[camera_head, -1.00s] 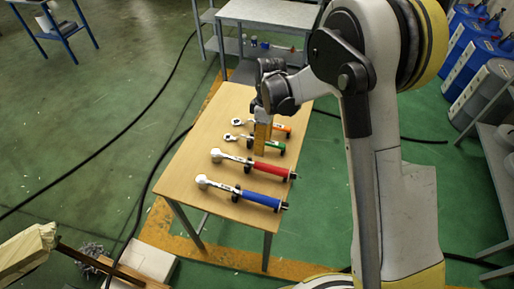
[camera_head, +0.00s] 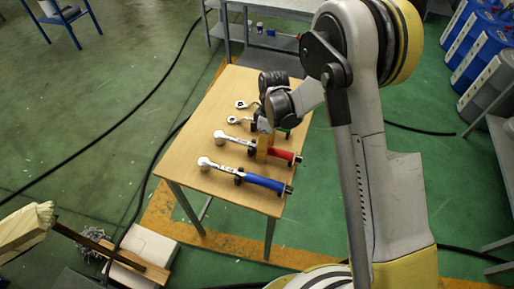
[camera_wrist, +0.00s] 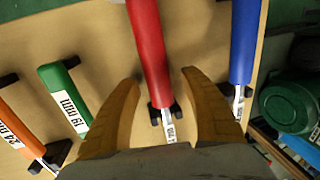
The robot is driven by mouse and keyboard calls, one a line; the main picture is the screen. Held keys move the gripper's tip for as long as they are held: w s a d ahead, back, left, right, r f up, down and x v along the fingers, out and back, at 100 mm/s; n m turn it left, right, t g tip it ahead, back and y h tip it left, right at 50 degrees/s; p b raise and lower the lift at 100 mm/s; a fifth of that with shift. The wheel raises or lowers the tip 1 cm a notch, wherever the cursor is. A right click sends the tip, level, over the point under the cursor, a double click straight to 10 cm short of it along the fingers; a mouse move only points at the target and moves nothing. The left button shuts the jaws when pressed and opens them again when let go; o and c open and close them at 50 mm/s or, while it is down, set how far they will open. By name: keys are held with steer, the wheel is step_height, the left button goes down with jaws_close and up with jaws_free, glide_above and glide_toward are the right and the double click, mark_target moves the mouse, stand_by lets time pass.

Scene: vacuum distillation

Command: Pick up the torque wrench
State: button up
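Several wrenches with coloured handles lie side by side on a wooden table (camera_head: 185,160). The red-handled wrench (camera_head: 284,154) is under my gripper (camera_head: 262,150); its handle also shows in the wrist view (camera_wrist: 147,45). There my open, ochre fingers (camera_wrist: 160,76) stand on either side of it, with no grip visible. The blue-handled wrench (camera_head: 263,182) lies nearer the table's front edge. The green-handled wrench (camera_wrist: 62,92), labelled 19 mm, and the orange-handled one (camera_wrist: 14,124), labelled 24 mm, are partly hidden behind my gripper in the head view. The task does not name a colour.
The wrenches rest on small black supports (camera_wrist: 163,113) close to each other. A grey metal table (camera_head: 265,38) stands behind. Blue containers (camera_head: 478,45) stand at the far right. A dark cable (camera_head: 135,125) runs across the floor at left.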

jaws_close()
steer(key=shift+r, duration=0.15)
steer(key=shift+r, duration=0.25)
step_height(320, 180, up, 4)
steer(key=shift+f+p, duration=0.15)
steer(key=shift+p, duration=0.9)
steer(key=s+d+r+p, duration=0.3)
steer(key=s+d+r, duration=0.3)
steer(key=d, duration=0.4)
steer(key=shift+r, duration=0.25)
steer(key=shift+w, duration=0.1)
